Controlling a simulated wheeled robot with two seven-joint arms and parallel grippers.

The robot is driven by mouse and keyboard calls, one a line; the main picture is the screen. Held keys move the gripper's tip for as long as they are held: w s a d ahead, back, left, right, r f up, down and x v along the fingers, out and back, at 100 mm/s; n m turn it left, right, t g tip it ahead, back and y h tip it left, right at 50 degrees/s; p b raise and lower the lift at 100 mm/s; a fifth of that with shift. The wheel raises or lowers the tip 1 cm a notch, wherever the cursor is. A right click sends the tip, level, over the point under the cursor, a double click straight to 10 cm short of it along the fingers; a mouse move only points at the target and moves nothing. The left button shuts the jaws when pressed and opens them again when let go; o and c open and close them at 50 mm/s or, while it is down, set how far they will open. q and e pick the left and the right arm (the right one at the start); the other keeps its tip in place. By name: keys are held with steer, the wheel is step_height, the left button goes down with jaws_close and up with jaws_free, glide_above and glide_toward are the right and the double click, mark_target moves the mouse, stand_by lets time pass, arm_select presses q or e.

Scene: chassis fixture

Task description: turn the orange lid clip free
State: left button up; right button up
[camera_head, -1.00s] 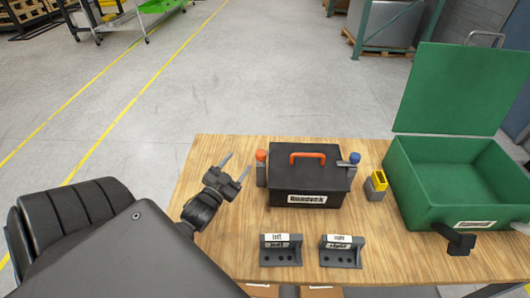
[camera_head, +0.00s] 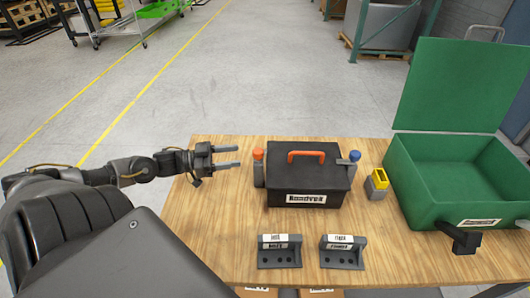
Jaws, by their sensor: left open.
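The orange clip (camera_head: 258,154) sits at the top left side of a black box (camera_head: 309,180) with an orange handle (camera_head: 306,155) on its lid. A blue clip (camera_head: 355,155) sits at the box's right side. My left gripper (camera_head: 240,157) is open and empty, left of the orange clip, with its fingers pointing right toward it. A gap shows between the fingertips and the clip.
Two dark brackets, left (camera_head: 279,251) and right (camera_head: 342,252), stand at the table's front. A yellow-and-grey block (camera_head: 377,183) lies between the black box and an open green case (camera_head: 442,210). Bare wooden table (camera_head: 215,230) lies front left.

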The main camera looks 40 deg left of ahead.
mark_target(262, 150)
arm_select(q)
steer(key=p+x, duration=0.1)
steer(key=x, duration=0.8)
steer(key=shift+w+d+r+p, duration=0.1)
steer(key=shift+w+d+p, duration=0.1)
steer(key=shift+w+p, duration=0.1)
steer(key=shift+w+d, duration=0.35)
steer(key=c, duration=1)
steer(key=shift+p, duration=0.3)
steer(key=n+t+y+p, duration=0.1)
steer(key=y+p, duration=0.1)
steer(key=n+t+y+p, duration=0.1)
steer(key=n+y+p, duration=0.1)
steer(key=n+t+y+p, duration=0.1)
steer(key=y+p, duration=0.1)
steer(key=shift+w+a+n+t, duration=0.25)
steer(key=shift+a+n+t, duration=0.05)
steer(key=shift+a, duration=0.1)
